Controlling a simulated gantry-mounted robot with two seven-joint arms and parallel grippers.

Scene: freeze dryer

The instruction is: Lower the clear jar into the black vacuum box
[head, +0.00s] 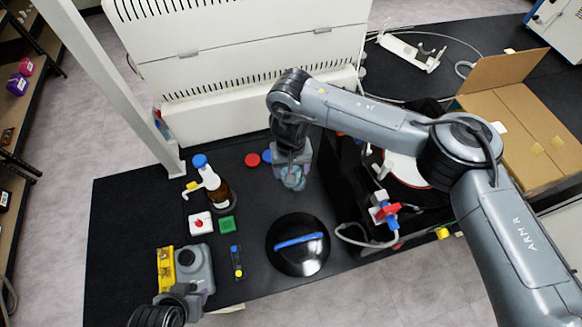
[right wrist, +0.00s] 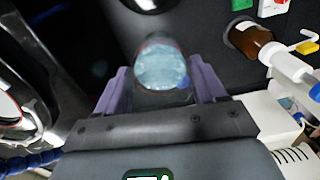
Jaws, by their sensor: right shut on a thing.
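The clear jar (head: 293,180), with pale bluish contents, is in my right gripper (head: 292,168) above the black table, left of the vacuum box. In the right wrist view the jar (right wrist: 162,66) sits between the two purple fingers of the right gripper (right wrist: 160,88), which is shut on it. The black vacuum box (head: 338,205) stands right of the jar, partly hidden by my right arm. A red-edged round part shows on it behind the arm. My left gripper (head: 188,268) is low at the left; its fingertips are not clear.
A black round lid (head: 285,258) with a blue handle lies in front of the jar. A brown bottle (head: 218,192), a green block (head: 227,225) and a white block with a red button (head: 200,223) stand left. Red-and-blue valves (head: 385,211) project at the box's front.

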